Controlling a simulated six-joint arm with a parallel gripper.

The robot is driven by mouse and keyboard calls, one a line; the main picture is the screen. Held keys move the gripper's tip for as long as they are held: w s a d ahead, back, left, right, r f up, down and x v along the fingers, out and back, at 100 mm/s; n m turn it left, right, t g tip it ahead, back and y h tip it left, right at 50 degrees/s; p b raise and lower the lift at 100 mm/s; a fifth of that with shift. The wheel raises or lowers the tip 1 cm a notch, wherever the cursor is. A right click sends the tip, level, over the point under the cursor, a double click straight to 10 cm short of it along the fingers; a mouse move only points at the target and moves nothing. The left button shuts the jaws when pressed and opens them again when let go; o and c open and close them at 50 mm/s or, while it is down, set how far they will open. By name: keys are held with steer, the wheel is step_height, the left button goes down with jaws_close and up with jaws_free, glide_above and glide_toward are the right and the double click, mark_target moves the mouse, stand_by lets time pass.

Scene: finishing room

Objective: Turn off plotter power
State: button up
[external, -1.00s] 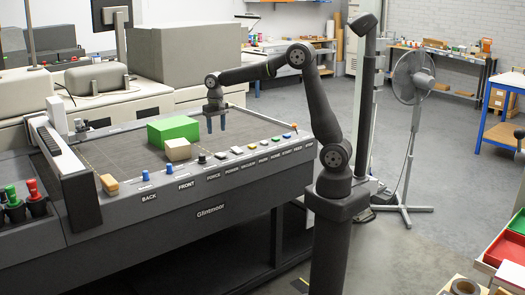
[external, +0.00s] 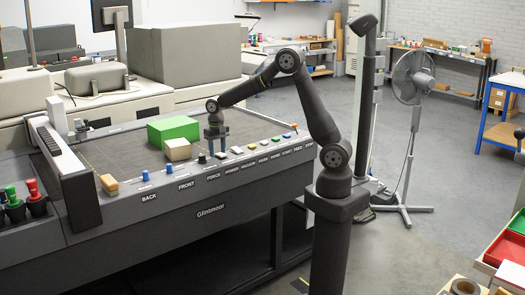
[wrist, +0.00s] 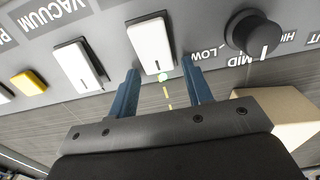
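The plotter (external: 240,183) has a row of controls along its front edge. Its white POWER rocker switch (external: 220,155) sits between the black FORCE knob (external: 202,158) and the white VACUUM switch (external: 236,151). My gripper (external: 216,146) points down just behind the POWER switch. In the wrist view my gripper (wrist: 160,68) has its two blue fingers apart with nothing between them. The POWER switch (wrist: 150,45) lies just beyond the fingertips, roughly centred on the gap. I cannot tell which way the rocker is set or see its label there.
A beige block (external: 178,150) and a green block (external: 173,130) lie on the bed left of my gripper. In the wrist view the FORCE knob (wrist: 253,35) and beige block (wrist: 285,120) are at right, the VACUUM switch (wrist: 75,62) and a yellow button (wrist: 28,82) at left.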

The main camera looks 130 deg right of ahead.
steer(key=c, duration=0.7)
steer(key=shift+a+r+h, duration=0.2)
steer(key=shift+a+h, duration=0.05)
steer(key=shift+h, duration=0.7)
steer(key=shift+a+r+h, duration=0.2)
steer(key=shift+h, duration=0.75)
steer(key=o, duration=1)
steer(key=shift+c, duration=0.2)
steer(key=v, duration=1.7)
steer(key=shift+r, duration=0.2)
